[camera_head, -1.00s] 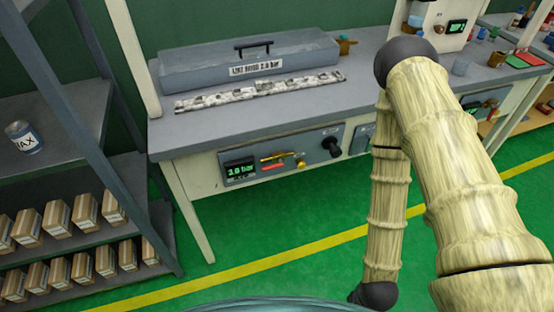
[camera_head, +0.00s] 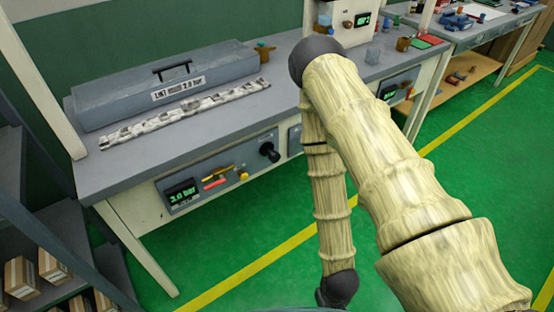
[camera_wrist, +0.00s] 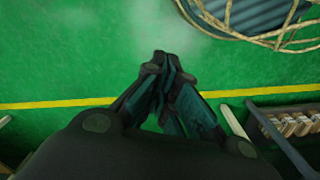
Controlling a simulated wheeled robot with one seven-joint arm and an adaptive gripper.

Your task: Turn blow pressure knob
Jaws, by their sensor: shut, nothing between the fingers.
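A black knob (camera_head: 269,152) sits on the front panel of the grey workbench (camera_head: 215,143), to the right of a green-lit display (camera_head: 183,194) reading 3.0 bar. I cannot read which way the knob points. A sign (camera_head: 178,90) on the grey lidded box on the bench shows 2.0 bar; its other words are unclear. My gripper (camera_wrist: 166,62) shows in the wrist view, fingers together and empty, over green floor and apart from the panel. In the head view my arm hangs to the right of the knob, with the gripper out of view.
Red and yellow fittings (camera_head: 217,180) lie between display and knob. A dark shelf with cartons (camera_head: 52,266) stands at the lower left. Another bench (camera_head: 455,40) is at the upper right. Green floor with a yellow line (camera_head: 262,262) is open before the bench.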

